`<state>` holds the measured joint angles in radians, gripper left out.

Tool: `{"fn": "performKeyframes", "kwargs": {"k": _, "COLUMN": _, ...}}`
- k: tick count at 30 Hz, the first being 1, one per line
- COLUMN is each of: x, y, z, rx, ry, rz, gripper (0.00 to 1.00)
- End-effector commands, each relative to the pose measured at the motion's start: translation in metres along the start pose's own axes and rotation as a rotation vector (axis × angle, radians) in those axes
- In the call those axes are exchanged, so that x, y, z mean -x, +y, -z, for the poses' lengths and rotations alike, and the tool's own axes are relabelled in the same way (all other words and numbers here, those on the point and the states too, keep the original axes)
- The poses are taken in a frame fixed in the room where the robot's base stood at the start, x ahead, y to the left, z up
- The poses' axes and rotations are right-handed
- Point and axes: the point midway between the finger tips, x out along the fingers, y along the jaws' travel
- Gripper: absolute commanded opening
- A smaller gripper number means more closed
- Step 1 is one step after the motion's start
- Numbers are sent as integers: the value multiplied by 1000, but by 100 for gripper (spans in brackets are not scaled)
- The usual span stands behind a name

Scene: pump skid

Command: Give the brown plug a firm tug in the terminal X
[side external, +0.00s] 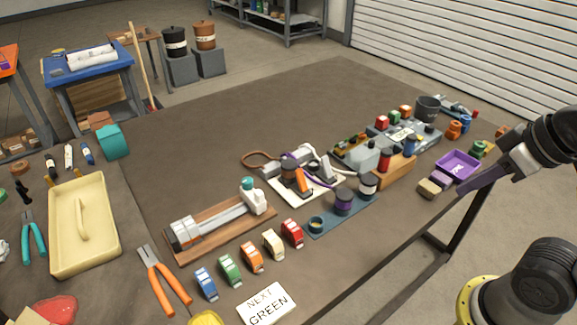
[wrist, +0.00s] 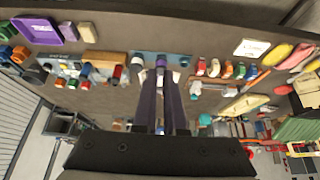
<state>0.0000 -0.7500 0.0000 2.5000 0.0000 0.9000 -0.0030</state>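A white board (side external: 292,199) near the middle of the table carries a small cluster of parts. A brown cable (side external: 257,160) loops out from its back left side, and a dark brown round part (side external: 289,171) sits among white, purple and orange pieces. I cannot tell which piece is the brown plug, or make out a terminal marked X. My gripper (side external: 468,190) is above the table's right side, well apart from that board. In the wrist view its two long dark fingers (wrist: 160,76) stand a little apart, with nothing clearly held between them.
A purple tray (side external: 458,165) and small blocks (side external: 429,188) lie close to my gripper. Bottles (side external: 385,159) and a wooden block (side external: 397,174) stand between it and the board. A blue mat (side external: 326,228) with jars lies in front. The back of the table is clear.

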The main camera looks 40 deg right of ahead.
Motion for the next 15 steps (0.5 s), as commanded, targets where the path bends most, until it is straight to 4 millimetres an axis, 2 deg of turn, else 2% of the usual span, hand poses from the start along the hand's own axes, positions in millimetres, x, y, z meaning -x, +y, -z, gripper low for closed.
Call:
{"fn": "performKeyframes", "kwargs": {"k": 1, "x": 0, "y": 0, "z": 0, "rx": 11, "ry": -1, "rz": 0, "gripper": 20}}
{"fn": "performKeyframes", "kwargs": {"k": 5, "x": 5, "y": 0, "z": -1, "rx": 100, "ry": -19, "rz": 1, "gripper": 43}}
{"fn": "performKeyframes", "kwargs": {"k": 8, "x": 27, "y": 0, "z": 23, "rx": 199, "ry": 10, "rz": -1, "gripper": 61}}
{"fn": "performKeyframes", "kwargs": {"k": 12, "x": 49, "y": -1, "z": 68, "rx": 326, "ry": 6, "rz": 1, "gripper": 86}}
{"fn": "performKeyframes", "kwargs": {"k": 13, "x": 53, "y": -1, "z": 79, "rx": 353, "ry": 2, "rz": 2, "gripper": 90}}
{"fn": "performKeyframes", "kwargs": {"k": 15, "x": 59, "y": -2, "z": 104, "rx": 415, "ry": -11, "rz": 7, "gripper": 90}}
